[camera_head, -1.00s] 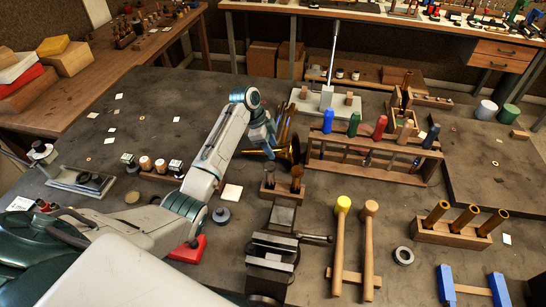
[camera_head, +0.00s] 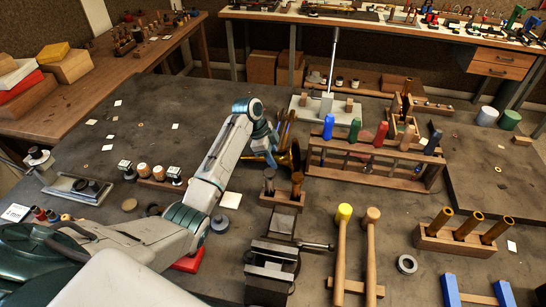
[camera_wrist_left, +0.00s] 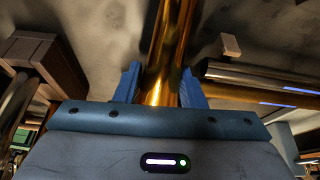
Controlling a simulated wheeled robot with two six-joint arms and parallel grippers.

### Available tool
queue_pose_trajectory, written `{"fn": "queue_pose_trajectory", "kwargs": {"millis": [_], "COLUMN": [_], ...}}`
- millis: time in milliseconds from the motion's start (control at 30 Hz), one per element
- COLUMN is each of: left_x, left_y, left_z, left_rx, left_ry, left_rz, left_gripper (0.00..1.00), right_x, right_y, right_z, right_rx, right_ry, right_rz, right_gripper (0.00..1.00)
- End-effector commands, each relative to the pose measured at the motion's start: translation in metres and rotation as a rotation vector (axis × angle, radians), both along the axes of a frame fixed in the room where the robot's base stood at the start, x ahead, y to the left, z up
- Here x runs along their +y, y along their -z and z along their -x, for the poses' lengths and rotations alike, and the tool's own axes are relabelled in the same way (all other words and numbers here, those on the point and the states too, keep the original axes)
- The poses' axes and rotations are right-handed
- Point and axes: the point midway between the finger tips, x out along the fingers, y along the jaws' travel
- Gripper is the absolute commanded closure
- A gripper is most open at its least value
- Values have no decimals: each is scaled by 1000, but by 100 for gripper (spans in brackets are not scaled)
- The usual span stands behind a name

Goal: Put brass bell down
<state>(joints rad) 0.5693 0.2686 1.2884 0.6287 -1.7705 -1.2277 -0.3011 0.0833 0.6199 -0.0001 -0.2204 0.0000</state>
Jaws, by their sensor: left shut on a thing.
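The brass bell (camera_head: 294,155) is a golden flared horn piece at the middle of the bench in the head view. Its tube (camera_wrist_left: 172,40) runs away from the gripper in the left wrist view. My left gripper (camera_head: 271,152) is shut on this tube, with a blue finger on each side in the left wrist view (camera_wrist_left: 160,88). The gripper and arm hide part of the bell in the head view. I cannot tell whether the bell touches the bench. My right gripper is not in view.
A wooden rack (camera_head: 375,172) with coloured-handled tools stands right of the bell. A wooden block with handles (camera_head: 283,190) and a vise (camera_head: 272,265) are in front. A grey stand (camera_head: 325,105) is behind. Open bench (camera_head: 190,105) lies to the left.

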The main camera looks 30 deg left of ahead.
Motion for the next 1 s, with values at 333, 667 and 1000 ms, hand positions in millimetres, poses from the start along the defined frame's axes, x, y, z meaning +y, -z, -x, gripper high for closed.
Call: {"fn": "queue_pose_trajectory", "kwargs": {"millis": [333,667,1000], "left_x": [0,12,25], "left_y": [-36,-32,-36], "left_z": [-1,-51,-108], "left_rx": [-2,-3,-3], "left_ry": [1,-1,0], "left_rz": [1,1,2], "left_gripper": [98,98,98], "right_x": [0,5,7], "right_y": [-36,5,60], "right_z": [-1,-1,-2], "right_rx": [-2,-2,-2], "right_ry": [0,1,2], "right_rz": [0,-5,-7], "right_gripper": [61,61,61]}}
